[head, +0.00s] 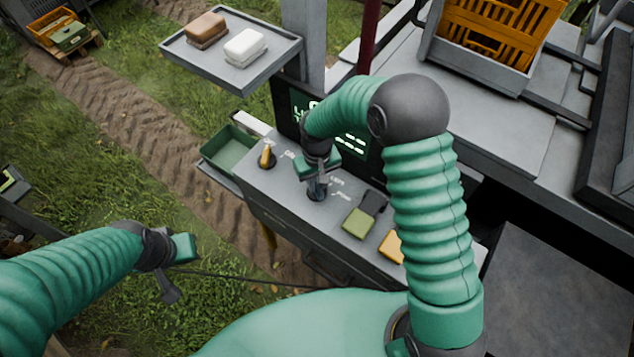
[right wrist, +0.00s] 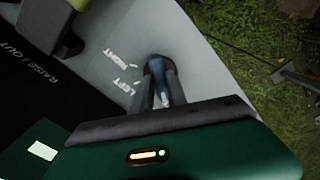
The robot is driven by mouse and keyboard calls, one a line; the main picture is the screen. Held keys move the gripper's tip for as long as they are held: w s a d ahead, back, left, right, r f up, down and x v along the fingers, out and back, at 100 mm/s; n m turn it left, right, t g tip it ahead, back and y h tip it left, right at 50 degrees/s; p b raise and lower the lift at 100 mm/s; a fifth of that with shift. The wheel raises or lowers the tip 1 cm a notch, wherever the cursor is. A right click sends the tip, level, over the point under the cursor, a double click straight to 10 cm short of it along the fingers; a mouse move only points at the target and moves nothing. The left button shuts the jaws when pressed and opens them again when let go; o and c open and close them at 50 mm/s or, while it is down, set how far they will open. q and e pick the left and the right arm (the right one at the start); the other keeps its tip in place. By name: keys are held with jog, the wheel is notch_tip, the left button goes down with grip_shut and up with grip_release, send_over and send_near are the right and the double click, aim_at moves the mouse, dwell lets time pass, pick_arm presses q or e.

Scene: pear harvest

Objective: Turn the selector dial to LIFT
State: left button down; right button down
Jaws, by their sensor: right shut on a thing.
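The selector dial (head: 317,193) is a dark knob on the grey control panel (head: 290,205), with small white labels to its right. My right gripper (head: 317,184) points down over it, shut on it. In the right wrist view the two fingers (right wrist: 166,92) straddle the dark dial (right wrist: 157,66). One label (right wrist: 131,64) seems to read RIGHT; the other (right wrist: 121,88) looks like LEFT or LIFT. The fingers hide most of the dial, and I cannot tell which label it points to. My left gripper (head: 168,288) hangs over the grass, away from the panel; its opening is unclear.
A lit screen (head: 352,142) is behind. A tray (head: 270,62) with two blocks and an orange crate (head: 500,35) are farther back.

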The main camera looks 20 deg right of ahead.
jog(key=shift+w+r+n, duration=0.15)
jog(key=shift+w+n, duration=0.15)
jog(key=c, duration=1.6)
grip_release()
jog(key=shift+o, duration=1.4)
jog(key=shift+f, duration=0.2)
pick_arm(q)
jog(key=shift+w+f, duration=0.1)
jog(key=shift+w, duration=0.25)
pick_arm(e)
jog(key=shift+r, duration=0.1)
jog(key=shift+r, duration=0.3)
pick_arm(q)
notch_tip(320, 180, down, 3)
jog(key=b, duration=0.3)
jog(key=shift+s+f, duration=0.15)
pick_arm(e)
notch_tip(320, 180, up, 16)
jog(key=shift+w, duration=0.1)
